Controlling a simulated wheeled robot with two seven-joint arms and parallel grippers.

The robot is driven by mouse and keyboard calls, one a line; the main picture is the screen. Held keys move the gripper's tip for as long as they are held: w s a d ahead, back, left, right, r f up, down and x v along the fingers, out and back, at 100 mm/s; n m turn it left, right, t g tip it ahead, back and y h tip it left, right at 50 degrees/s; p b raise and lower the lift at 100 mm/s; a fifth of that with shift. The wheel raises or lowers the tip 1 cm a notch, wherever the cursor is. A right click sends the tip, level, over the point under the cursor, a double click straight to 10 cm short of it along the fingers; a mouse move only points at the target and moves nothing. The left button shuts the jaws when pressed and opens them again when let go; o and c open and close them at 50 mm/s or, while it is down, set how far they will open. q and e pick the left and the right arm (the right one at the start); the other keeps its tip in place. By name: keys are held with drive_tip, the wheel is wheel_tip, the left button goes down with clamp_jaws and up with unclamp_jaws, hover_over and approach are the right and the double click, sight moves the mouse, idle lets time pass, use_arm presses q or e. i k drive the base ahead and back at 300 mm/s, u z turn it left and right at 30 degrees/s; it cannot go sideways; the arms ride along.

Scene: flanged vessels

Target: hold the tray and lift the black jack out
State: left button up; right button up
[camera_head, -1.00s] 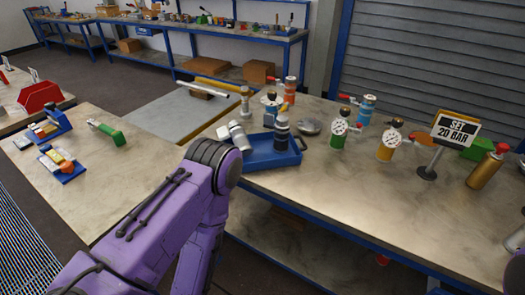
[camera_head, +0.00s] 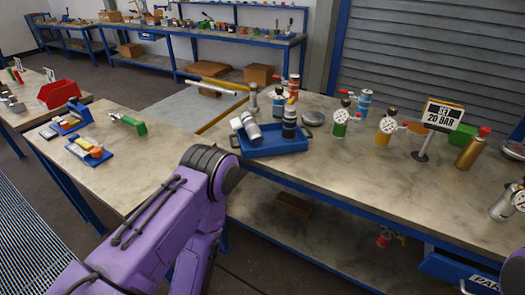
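The blue tray (camera_head: 277,151) sits on the near left part of the metal-topped bench, a handle at each end. The jacks' bottoms are hidden by the tray wall. My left arm's purple links stand in front of and below the tray, apart from it in the picture; its gripper is out of view. Only a sliver of purple shows at the right edge, and my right gripper is out of view.
Gauge-topped cylinders, green (camera_head: 339,122) and yellow (camera_head: 384,130), stand right of the tray, with a "SET 20 BAR" sign (camera_head: 443,115) and a brass bottle (camera_head: 472,150) further right. A round grey disc (camera_head: 314,118) lies behind the tray. Bare bench top lies right of the tray.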

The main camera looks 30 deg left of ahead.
sight(290, 126)
drive_tip(key=u, duration=1)
drive_tip(key=i, duration=1.3)
drive_tip(key=z, duration=0.4)
drive_tip(key=k, duration=1.2)
drive_tip(key=u, duration=0.05)
drive_tip(key=i, duration=0.5)
drive_tip(key=u, duration=0.3)
